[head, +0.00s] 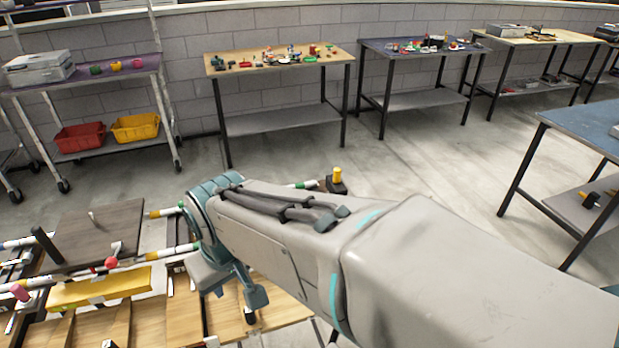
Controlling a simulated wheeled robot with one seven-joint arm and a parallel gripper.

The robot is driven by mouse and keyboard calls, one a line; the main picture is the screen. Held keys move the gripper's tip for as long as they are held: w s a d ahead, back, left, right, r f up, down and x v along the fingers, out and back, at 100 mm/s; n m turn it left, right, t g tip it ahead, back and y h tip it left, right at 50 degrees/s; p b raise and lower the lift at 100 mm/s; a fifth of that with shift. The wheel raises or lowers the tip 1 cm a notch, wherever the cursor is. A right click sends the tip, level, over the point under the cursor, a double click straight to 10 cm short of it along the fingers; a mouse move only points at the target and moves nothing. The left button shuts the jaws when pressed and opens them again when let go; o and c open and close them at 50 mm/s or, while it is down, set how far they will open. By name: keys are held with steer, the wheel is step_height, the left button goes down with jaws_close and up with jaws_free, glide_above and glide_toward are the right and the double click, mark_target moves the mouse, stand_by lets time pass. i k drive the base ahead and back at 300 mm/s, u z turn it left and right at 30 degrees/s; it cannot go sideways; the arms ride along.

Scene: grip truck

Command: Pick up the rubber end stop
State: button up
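I cannot tell for certain which piece is the rubber end stop. A small black piece (250,316) sits on the light wooden boards just below my gripper. A black block with a yellow knob (337,181) stands beyond my arm, at the end of a striped bar. My gripper (238,290) points down over the right part of the boards, with one teal finger just above the small black piece. My forearm and wrist cover much of the area to the right. The opening between the fingers is not clear, and I see nothing held.
Wooden boards (175,312), a yellow block (100,287), a dark wooden panel (100,232) and a red ball (111,262) lie at lower left among striped bars. A shelf cart (85,75) and several workbenches (240,70) stand farther back. Open floor lies between.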

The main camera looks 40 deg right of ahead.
mark_target(334, 184)
steer(key=k, duration=0.55)
steer(key=u, duration=1)
steer(key=i, duration=0.85)
steer(key=z, duration=2.45)
steer(key=k, duration=0.35)
steer(key=z, duration=0.85)
steer(key=i, duration=0.5)
steer(key=u, duration=0.05)
